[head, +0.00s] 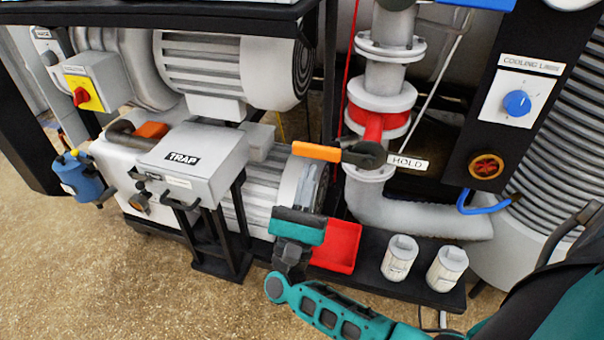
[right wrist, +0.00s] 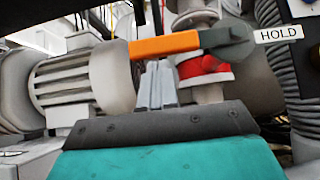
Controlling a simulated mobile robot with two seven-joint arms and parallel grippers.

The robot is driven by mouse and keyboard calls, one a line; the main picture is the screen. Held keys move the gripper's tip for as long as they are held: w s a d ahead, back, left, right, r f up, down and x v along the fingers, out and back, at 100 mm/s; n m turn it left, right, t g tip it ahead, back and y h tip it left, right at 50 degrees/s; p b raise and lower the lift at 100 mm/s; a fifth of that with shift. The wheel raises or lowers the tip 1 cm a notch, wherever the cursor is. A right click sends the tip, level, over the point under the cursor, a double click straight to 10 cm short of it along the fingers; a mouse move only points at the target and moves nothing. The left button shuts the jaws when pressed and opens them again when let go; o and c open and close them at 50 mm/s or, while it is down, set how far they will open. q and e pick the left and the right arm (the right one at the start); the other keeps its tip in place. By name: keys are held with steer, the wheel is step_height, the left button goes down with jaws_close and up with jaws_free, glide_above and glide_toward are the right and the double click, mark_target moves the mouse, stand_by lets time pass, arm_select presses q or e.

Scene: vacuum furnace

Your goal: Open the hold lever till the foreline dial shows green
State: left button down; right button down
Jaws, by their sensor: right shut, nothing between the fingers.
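The hold lever has an orange handle (head: 316,151) that points left from a dark hub (head: 364,154) on the red-banded valve of the grey foreline pipe. A HOLD label (head: 408,162) sits just right of the hub. The handle also shows in the right wrist view (right wrist: 165,45), lying nearly level. My right gripper (head: 307,177) has its fingers shut and empty, pointing up, just below the handle. In the right wrist view the fingertips (right wrist: 157,68) come close under the orange handle; I cannot tell whether they touch. The foreline dial is not clearly visible. My left gripper is not in view.
A TRAP box (head: 195,153) stands left of my right gripper. A red tray (head: 338,247) lies behind it. Two white canisters (head: 400,258) (head: 446,268) stand on the base at right. A blue cooling knob (head: 516,103) is at upper right. The floor in front is clear.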

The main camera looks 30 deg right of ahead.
steer(key=shift+r, duration=0.3)
